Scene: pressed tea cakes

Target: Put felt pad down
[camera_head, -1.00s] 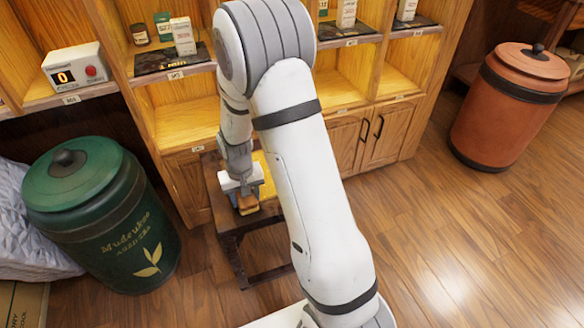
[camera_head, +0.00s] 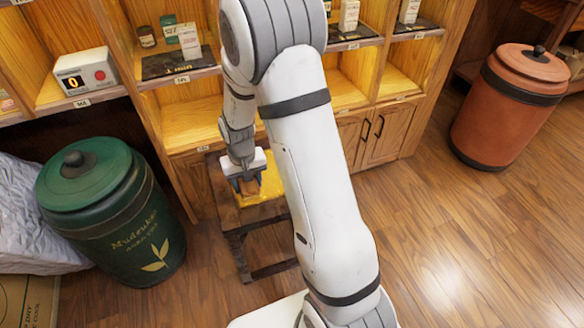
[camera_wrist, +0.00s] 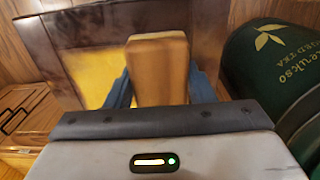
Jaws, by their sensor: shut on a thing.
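A tan-brown block, apparently the felt pad (camera_wrist: 157,70), stands between the blue fingers of my gripper (camera_wrist: 160,88) in the wrist view. My gripper (camera_head: 248,187) is shut on it. In the head view the block shows only as a small brown patch under the fingers, over the low dark wooden table (camera_head: 228,212). The yellow surface (camera_head: 272,186) on that table lies behind and to the right of my gripper; it also shows in the wrist view (camera_wrist: 90,65). I cannot tell whether the block touches the surface.
A large green tea canister (camera_head: 110,210) stands left of the table. Wooden shelves (camera_head: 190,122) with boxes and a counter device (camera_head: 86,76) rise behind. An orange canister (camera_head: 507,105) stands far right. The wooden floor at right is clear.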

